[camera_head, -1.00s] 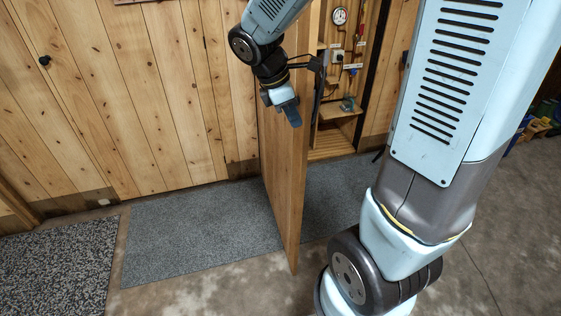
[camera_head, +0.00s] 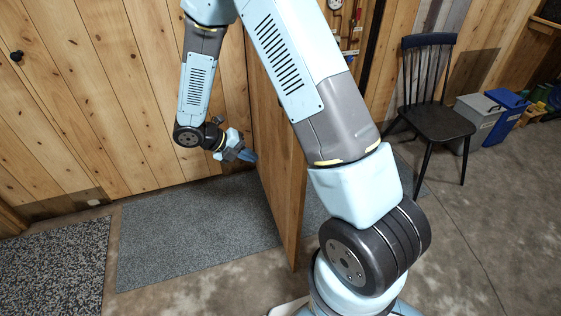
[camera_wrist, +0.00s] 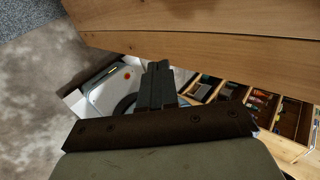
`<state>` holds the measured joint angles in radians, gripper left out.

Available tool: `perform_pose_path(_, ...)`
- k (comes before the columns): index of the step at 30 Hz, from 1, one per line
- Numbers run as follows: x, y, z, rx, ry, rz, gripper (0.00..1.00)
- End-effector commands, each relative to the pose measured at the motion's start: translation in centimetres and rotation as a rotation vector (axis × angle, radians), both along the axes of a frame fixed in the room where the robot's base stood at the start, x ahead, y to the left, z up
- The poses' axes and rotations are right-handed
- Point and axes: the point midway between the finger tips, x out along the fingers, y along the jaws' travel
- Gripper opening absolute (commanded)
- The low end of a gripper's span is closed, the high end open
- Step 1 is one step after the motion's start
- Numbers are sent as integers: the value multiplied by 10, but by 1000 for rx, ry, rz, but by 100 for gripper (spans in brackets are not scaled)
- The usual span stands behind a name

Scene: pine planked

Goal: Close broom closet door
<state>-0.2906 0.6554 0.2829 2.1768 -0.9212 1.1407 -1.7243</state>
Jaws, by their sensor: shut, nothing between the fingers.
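The broom closet door (camera_head: 282,190) is a tall pine plank panel, standing open and jutting out from the pine wall. My gripper (camera_head: 247,156) is low at the door's left face, its fingers shut and empty. The fingertips are close to the panel; I cannot tell if they touch. In the wrist view my shut gripper (camera_wrist: 158,80) points toward a pine plank panel (camera_wrist: 200,42) across the top. The closet interior (camera_head: 347,32) shows only in part, to the right of the door, behind my arm.
A grey mat (camera_head: 190,238) lies along the wall and under the door. A speckled mat (camera_head: 50,262) is at the left. A dark chair (camera_head: 437,122) and bins (camera_head: 480,118) stand at the right. Shelves with several small items (camera_wrist: 265,105) show in the wrist view.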

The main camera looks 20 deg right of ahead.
Motion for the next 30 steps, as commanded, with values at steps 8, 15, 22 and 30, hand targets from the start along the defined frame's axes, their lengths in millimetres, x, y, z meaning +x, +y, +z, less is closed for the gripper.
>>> perform_pose_path(8,-1,-3,-18,-9,45,49,0)
perform_pose_path(15,-2,-32,-44,-10,45,47,0)
perform_pose_path(22,-3,-62,-71,-9,44,46,0)
perform_pose_path(30,-4,-97,-78,-9,40,45,0)
